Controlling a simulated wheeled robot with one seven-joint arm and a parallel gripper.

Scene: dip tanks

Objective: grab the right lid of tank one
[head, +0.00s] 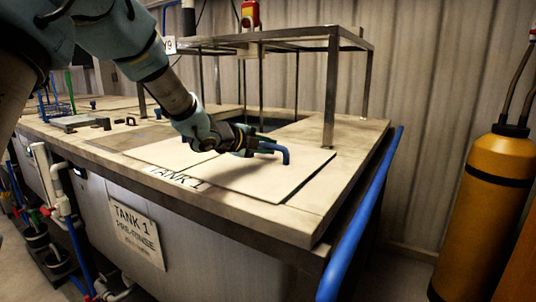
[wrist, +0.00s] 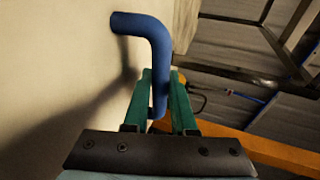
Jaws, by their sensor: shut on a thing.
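The right lid of tank one (head: 285,178) is a flat pale panel with a blue bent handle (head: 284,152), lying flat on the tank top in the head view. Tank one's front carries a sign (head: 137,232) reading "TANK 1 PRE-RINSE". My gripper (head: 262,148) reaches in from the left and is at the handle. In the wrist view the blue handle (wrist: 158,55) runs down between the green fingers of my gripper (wrist: 160,98), which are shut on it. The pale lid surface (wrist: 60,75) fills the left of that view. Part of the handle is hidden by the fingers.
A metal frame (head: 331,90) stands on the tank top behind the lid, around a dark opening (head: 268,124). A blue pipe (head: 358,215) runs along the tank's right side. A yellow cylinder (head: 487,205) stands on the right. Another pale panel (head: 160,150) lies left of the lid.

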